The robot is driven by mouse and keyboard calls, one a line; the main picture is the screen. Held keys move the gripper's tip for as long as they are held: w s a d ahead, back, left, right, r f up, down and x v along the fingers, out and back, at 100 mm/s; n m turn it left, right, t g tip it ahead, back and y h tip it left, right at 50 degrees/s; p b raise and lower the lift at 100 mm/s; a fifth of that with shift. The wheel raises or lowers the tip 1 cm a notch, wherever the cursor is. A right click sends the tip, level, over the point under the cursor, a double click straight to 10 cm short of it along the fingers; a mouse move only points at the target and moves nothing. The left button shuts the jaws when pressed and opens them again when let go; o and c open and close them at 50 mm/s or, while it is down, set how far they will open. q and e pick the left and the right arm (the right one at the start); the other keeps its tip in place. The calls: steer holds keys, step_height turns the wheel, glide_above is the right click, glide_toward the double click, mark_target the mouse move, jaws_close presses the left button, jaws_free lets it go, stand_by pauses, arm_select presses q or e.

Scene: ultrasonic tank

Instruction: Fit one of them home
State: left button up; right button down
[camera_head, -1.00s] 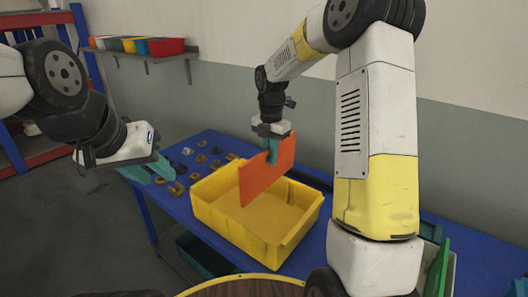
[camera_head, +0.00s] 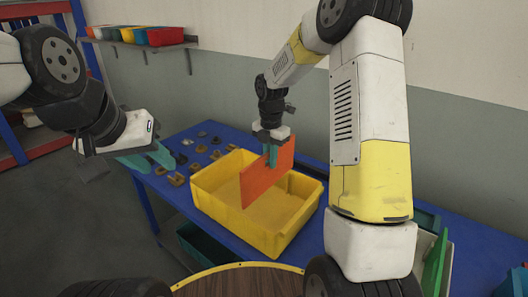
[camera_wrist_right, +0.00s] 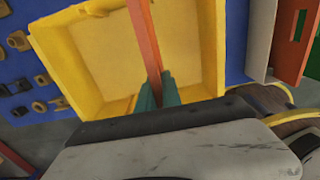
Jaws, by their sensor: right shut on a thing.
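My right gripper (camera_head: 270,155) is shut on an orange-red flat panel (camera_head: 262,182) and holds it upright over the yellow bin (camera_head: 222,210). In the right wrist view the panel (camera_wrist_right: 145,40) shows edge-on between the teal fingers (camera_wrist_right: 158,92), above the bin's floor. The panel's lower edge is inside the bin's outline in the head view; whether it touches the bin's floor or walls I cannot tell. My left gripper (camera_head: 150,160) is empty at the left, off the table's left edge, its teal fingers apart.
The bin stands on a blue table (camera_head: 190,143). Several small brown and dark parts (camera_head: 196,167) lie on the table left of the bin. A wall shelf (camera_head: 150,45) holds coloured bins. A green panel (camera_head: 436,262) and an orange panel (camera_wrist_right: 291,40) stand at the right.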

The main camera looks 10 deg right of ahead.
mark_target(270, 186)
steer(key=shift+f, duration=0.1)
stand_by(0.3)
steer(key=shift+f, duration=6.85)
steer(key=c, duration=1.5)
jaws_free()
steer(key=shift+o, duration=0.2)
steer(key=shift+r, duration=3.9)
